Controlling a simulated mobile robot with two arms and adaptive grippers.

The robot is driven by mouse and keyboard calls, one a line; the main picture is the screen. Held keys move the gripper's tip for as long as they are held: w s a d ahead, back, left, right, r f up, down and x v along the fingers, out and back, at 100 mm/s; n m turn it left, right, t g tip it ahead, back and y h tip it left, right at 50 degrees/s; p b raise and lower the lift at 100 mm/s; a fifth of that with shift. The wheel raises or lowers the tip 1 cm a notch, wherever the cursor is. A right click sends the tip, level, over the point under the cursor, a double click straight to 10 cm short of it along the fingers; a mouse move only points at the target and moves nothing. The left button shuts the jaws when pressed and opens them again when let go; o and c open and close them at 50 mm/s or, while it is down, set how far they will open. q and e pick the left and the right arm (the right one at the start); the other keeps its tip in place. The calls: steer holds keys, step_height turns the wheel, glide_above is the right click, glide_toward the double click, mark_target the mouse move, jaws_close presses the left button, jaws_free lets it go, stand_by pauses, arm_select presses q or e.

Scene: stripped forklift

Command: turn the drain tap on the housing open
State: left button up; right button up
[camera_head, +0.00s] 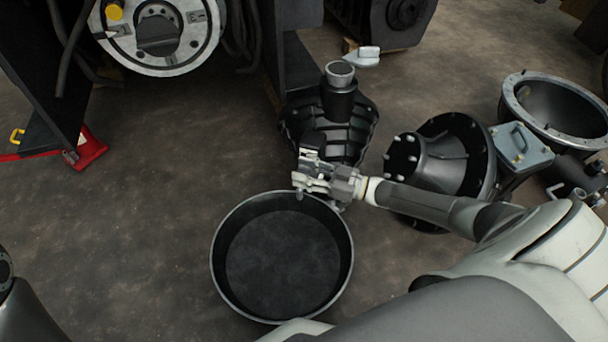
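A black ribbed housing (352,125) stands on the floor near the middle, with a neck and a grey round top (340,70). My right gripper (303,178) is at the housing's lower front, above the far rim of a round black pan (228,222). The gripper covers that part of the housing, and I cannot make out a drain tap there. Its fingers are small and blend with what is behind them, so I cannot tell whether they are apart or hold anything. My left gripper is out of view; only a dark arm part shows at the lower left.
Right of my gripper lies a dark bell-shaped casing (440,160) with studs. Beyond it are a grey box (521,148) and a large open ring casing (560,105). A red wedge-like piece (90,148) lies at left. The floor left of the pan is clear.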

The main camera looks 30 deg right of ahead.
steer(key=shift+w+a, duration=0.1)
steer(key=shift+w, duration=0.1)
steer(key=shift+c, duration=0.3)
jaws_close()
steer(key=shift+r, duration=0.1)
